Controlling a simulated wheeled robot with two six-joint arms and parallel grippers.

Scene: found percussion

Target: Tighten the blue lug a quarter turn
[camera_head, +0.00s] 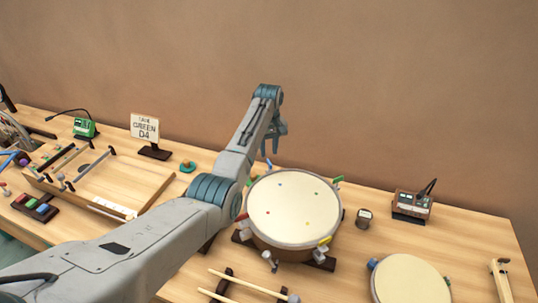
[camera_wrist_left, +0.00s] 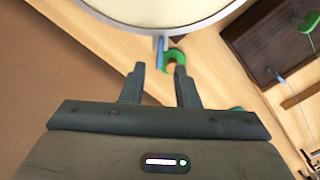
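The drum (camera_head: 293,212) has a cream head with small coloured dots and coloured lugs on its rim. The blue lug (camera_head: 268,163) is on its far left rim, just below my left gripper (camera_head: 272,142). In the left wrist view, the blue lug (camera_wrist_left: 159,54) stands at the drum's rim, a little beyond the fingertips and roughly between them. My left gripper (camera_wrist_left: 160,72) is open and empty there. A green hooked piece (camera_wrist_left: 175,58) shows beside the blue lug. My right gripper is not in view.
A green lug (camera_head: 337,180), yellow lug (camera_head: 324,241) and red lug (camera_head: 241,217) surround the drum. A small dark cup (camera_head: 364,218) and a brown device (camera_head: 411,207) stand right. Sticks (camera_head: 245,285) lie in front. A sign (camera_head: 145,128) and wooden tray (camera_head: 105,180) are left.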

